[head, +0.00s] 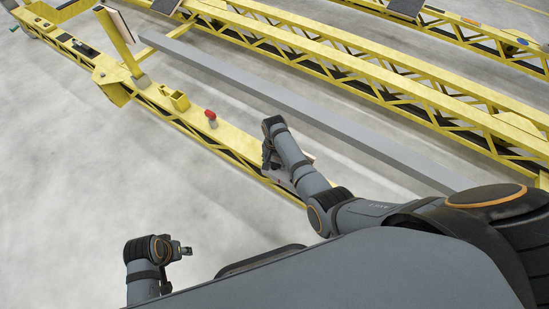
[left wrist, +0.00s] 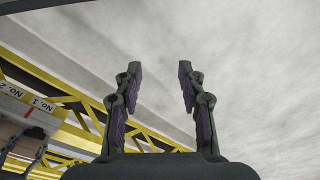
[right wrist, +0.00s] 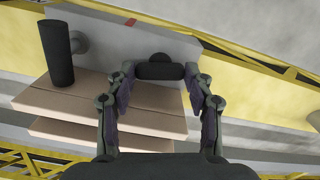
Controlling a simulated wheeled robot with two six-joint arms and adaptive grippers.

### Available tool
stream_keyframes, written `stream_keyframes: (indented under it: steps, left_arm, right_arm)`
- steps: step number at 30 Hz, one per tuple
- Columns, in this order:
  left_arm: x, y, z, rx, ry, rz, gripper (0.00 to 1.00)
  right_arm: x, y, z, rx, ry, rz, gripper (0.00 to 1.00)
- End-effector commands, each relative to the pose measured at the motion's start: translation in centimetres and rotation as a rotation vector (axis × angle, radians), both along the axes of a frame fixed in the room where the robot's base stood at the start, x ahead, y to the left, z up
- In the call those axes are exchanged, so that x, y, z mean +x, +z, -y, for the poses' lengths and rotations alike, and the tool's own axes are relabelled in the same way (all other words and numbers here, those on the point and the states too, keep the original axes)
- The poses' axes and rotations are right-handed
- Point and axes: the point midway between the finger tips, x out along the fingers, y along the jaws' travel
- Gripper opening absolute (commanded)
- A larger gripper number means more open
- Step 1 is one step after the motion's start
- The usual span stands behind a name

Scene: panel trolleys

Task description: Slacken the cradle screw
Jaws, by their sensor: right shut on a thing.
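My right gripper (right wrist: 160,82) is shut on a short black handle (right wrist: 160,67), which lies crosswise between its fingertips at a light grey plate. Whether this handle belongs to the cradle screw is not clear from the view. In the head view my right gripper (head: 271,160) is over the near yellow trolley rail, with the held part hidden. A second, longer black handle (right wrist: 57,54) stands upright to the left, beside a round dark grey knob (right wrist: 78,43). My left gripper (left wrist: 157,80) is open and empty above the floor; it also shows in the head view (head: 184,250).
The near yellow trolley (head: 190,121) carries a red-topped knob (head: 211,116) and an upright yellow post (head: 119,41). A long grey beam (head: 290,105) lies behind it. Brown boards (right wrist: 75,100) lie below the plate. Labels No. 1 and No. 2 (left wrist: 28,98) show. Floor at left is clear.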

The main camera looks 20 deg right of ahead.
Motion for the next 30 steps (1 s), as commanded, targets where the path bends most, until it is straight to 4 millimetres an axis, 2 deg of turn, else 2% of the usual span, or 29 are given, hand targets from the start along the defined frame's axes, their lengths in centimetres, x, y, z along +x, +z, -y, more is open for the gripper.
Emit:
stream_keyframes:
  steps: [3, 7, 11, 18, 19, 21, 24, 30]
  left_arm:
    - [0.1, -2.5, -0.6, 0.011, 0.007, 0.0, 0.4]
    - [0.0, -4.6, -1.1, 0.019, 0.011, 0.006, 0.4]
    - [-0.1, -5.5, -1.2, 0.021, 0.012, 0.01, 0.4]
    - [-0.1, -5.5, -1.2, 0.021, 0.012, 0.012, 0.4]
    - [-0.1, -5.5, -1.2, 0.021, 0.012, 0.012, 0.4]
    - [-0.1, -5.5, -1.2, 0.021, 0.012, 0.012, 0.4]
    - [-0.1, -5.5, -1.2, 0.021, 0.012, 0.012, 0.4]
    - [-0.1, -5.5, -1.2, 0.02, 0.012, 0.011, 0.4]
  right_arm:
    - [0.0, 0.3, 0.1, -0.001, 0.078, -0.001, 0.21]
    - [0.0, 0.1, 0.0, 0.0, 0.141, 0.0, 0.21]
    - [0.0, -0.1, 0.0, 0.0, 0.165, 0.0, 0.21]
    - [0.0, -0.1, 0.0, 0.0, 0.165, 0.0, 0.21]
    - [0.0, -0.1, 0.0, 0.0, 0.165, 0.0, 0.54]
    - [0.0, -0.1, 0.0, 0.0, 0.165, 0.0, 0.63]
    - [0.0, -0.1, 0.0, 0.0, 0.164, 0.0, 0.75]
    - [0.0, -0.1, 0.0, 0.0, 0.164, 0.001, 0.75]
